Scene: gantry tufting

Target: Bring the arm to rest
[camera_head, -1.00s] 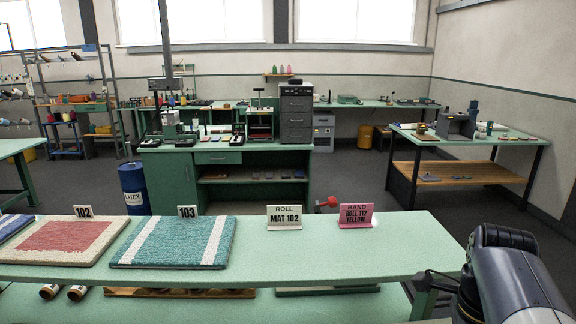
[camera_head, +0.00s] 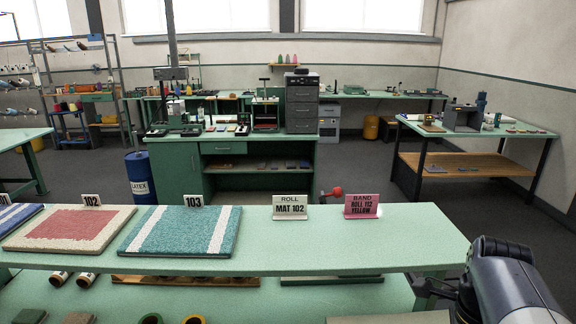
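My arm shows only as a dark and grey part at the lower right corner of the head view, beside the right end of the green bench (camera_head: 350,247). My gripper is out of the picture, so its state and anything in it are hidden. A white card (camera_head: 290,207) reads "ROLL MAT 102". A pink card (camera_head: 361,206) reads "BAND ROLL 112 YELLOW".
A lower shelf (camera_head: 250,300) under the bench holds several rolls. A blue latex drum (camera_head: 140,178) stands behind the bench. A green cabinet (camera_head: 180,172) is further back, and a side table (camera_head: 540,134) at right. Dark floor (camera_head: 360,165) between them is open.

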